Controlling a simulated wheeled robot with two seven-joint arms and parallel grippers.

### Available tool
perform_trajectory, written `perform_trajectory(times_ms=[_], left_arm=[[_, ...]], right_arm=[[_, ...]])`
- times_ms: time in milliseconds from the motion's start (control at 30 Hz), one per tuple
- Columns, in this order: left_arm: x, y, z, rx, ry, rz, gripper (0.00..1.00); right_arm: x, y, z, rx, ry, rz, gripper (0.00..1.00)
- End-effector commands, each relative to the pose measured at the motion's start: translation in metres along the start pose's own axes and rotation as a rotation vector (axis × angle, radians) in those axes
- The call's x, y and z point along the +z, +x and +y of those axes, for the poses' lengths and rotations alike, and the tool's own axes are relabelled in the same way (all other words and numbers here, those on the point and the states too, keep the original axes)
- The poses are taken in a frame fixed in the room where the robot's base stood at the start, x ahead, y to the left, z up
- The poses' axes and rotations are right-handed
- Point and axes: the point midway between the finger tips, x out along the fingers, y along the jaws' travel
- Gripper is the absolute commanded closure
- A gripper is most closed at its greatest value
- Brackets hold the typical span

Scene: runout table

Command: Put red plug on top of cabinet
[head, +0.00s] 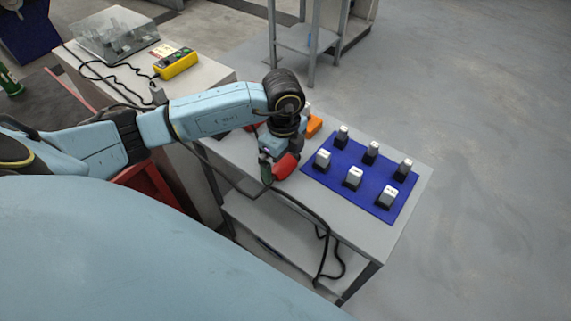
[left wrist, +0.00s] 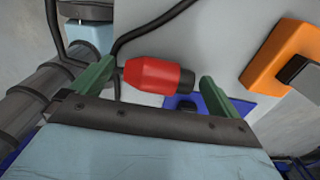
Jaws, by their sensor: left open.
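The red plug (head: 286,167) lies at the near left edge of the grey table (head: 345,217). My left gripper (head: 275,165) is over the plug, pointing down. In the wrist view its green fingers (left wrist: 155,85) are apart, with the plug between or just beyond them; contact cannot be told. A pale cabinet (head: 213,75) stands at the left, partly hidden by my left arm. My right gripper is not in view.
A blue mat (head: 345,181) with several black and white blocks lies right of the plug. An orange object (head: 314,126) is behind it. Black cable (head: 322,225) hangs off the table.

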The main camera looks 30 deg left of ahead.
Motion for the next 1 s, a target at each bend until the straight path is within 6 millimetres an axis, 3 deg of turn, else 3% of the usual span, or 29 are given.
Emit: perform_trajectory(times_ms=[33, 400, 467, 733, 1000], left_arm=[[0.0, 0.0, 0.0, 0.0, 0.0, 0.0, 0.03], [0.0, -0.001, 0.0, 0.0, -0.001, 0.0, 0.51], [0.0, -0.001, 0.0, -0.001, -0.001, 0.001, 0.55], [0.0, -0.011, -0.001, -0.004, -0.001, 0.002, 0.55], [0.0, -0.064, -0.001, -0.006, 0.0, 0.001, 0.55]], right_arm=[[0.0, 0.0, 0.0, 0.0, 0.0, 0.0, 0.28], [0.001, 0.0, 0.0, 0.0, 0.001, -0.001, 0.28], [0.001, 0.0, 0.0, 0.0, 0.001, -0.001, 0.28], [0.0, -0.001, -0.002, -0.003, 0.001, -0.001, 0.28], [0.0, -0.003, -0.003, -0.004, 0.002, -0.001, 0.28]])
